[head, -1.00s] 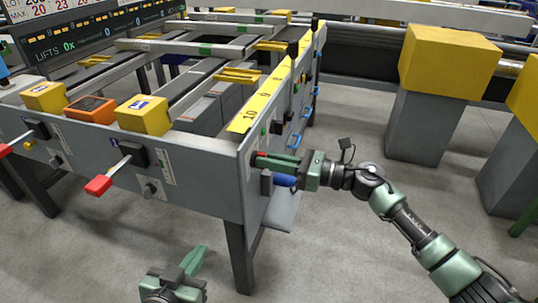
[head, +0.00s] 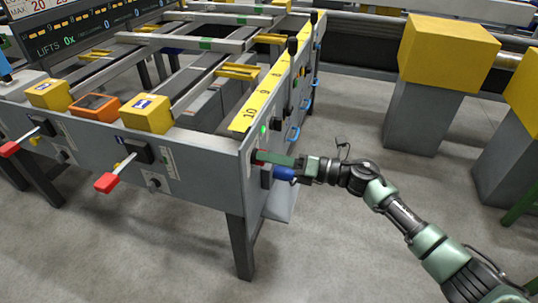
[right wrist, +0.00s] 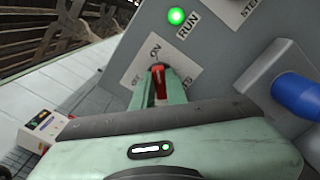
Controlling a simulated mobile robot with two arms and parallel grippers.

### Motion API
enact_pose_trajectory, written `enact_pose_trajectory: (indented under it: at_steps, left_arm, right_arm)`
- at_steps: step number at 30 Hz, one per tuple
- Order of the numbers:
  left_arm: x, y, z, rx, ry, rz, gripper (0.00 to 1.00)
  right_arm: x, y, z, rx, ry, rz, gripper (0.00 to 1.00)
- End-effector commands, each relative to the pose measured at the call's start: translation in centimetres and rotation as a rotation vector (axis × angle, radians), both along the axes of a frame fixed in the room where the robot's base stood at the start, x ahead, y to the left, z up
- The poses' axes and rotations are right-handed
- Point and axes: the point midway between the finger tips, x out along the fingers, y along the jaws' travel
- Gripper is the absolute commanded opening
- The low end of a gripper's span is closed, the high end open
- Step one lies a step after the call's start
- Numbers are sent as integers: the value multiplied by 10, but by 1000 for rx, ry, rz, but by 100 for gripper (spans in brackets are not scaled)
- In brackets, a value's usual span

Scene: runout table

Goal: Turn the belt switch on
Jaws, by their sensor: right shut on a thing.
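The belt switch (right wrist: 158,82) is a small red knob on a pale plate in the right wrist view. The word ON stands above it, and its upper end points toward ON. Another label at lower left is partly covered by a finger. My right gripper (right wrist: 160,90) is shut on the knob, one finger on each side. In the head view my right gripper (head: 272,160) reaches the table's right side panel from the right and hides most of the switch. A green lamp (right wrist: 176,16) marked RUN is lit above the switch. My left gripper is out of view.
A blue cylinder on a grey block (right wrist: 298,92) sits close beside my right gripper. Levers with red grips (head: 106,182) stick out of the table's front panel (head: 200,170). Yellow-topped grey pedestals (head: 448,55) stand at the right. The floor between is clear.

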Motion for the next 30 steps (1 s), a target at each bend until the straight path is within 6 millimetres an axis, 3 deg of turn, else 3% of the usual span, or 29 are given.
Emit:
enact_pose_trajectory:
  at_steps: [13,14,16,26,30]
  left_arm:
    - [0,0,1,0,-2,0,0]
    - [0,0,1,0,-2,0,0]
    - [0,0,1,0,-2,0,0]
    - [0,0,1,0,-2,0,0]
    - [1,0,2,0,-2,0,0]
  right_arm:
    - [1,-1,0,4,12,-1,0]
    - [1,-1,0,4,12,-1,19]
    - [1,-1,0,4,11,-1,35]
    - [0,-2,0,3,10,-1,35]
    - [-5,-17,-1,1,11,-2,35]
